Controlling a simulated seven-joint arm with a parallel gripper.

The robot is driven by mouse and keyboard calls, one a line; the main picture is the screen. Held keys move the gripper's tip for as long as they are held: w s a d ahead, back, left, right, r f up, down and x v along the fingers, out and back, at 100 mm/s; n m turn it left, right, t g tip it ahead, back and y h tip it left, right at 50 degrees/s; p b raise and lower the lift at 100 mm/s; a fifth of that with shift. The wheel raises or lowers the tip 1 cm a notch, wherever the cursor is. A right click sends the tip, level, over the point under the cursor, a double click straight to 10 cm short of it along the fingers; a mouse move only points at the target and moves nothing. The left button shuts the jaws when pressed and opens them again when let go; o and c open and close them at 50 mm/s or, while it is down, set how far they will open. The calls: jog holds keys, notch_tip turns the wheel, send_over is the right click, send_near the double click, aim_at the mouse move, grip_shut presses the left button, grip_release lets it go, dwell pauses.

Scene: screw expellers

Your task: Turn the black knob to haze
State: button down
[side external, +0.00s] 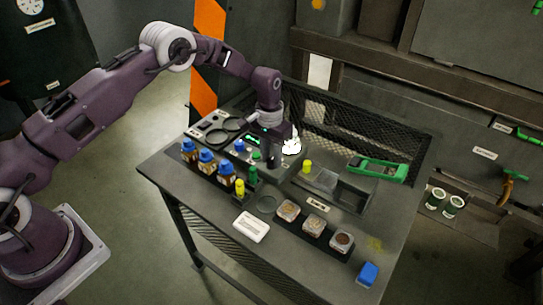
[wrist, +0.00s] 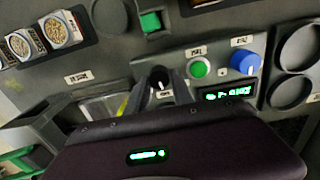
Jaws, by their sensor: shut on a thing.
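The black knob (wrist: 157,77) with a white pointer mark shows in the wrist view, on the grey control panel (wrist: 178,58). The tips of my gripper (wrist: 160,83) are shut on it, one on each side. Its pointer appears to point toward the bottom of the wrist view; the label by it is too small to read. In the side view my gripper (side external: 271,156) reaches down to the panel and hides the knob. A green button (wrist: 199,68), a blue knob (wrist: 245,62) and a green-lit display (wrist: 226,93) sit beside it; the display's text is unreadable.
Blue-capped bottles (side external: 207,160) stand along the left table edge. Several small items and food containers (side external: 315,225) sit in front, with a blue block (side external: 367,274) near the corner. A green device (side external: 378,170) lies at right. A mesh guard (side external: 350,125) borders the back.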

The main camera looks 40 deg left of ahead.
aim_at(271, 159)
jog(key=shift+m, duration=0.8)
jog(key=c, duration=1.1)
grip_release()
notch_tip(271, 159, up, 7)
jog(key=shift+a+r, duration=0.1)
jog(key=shift+a, duration=0.05)
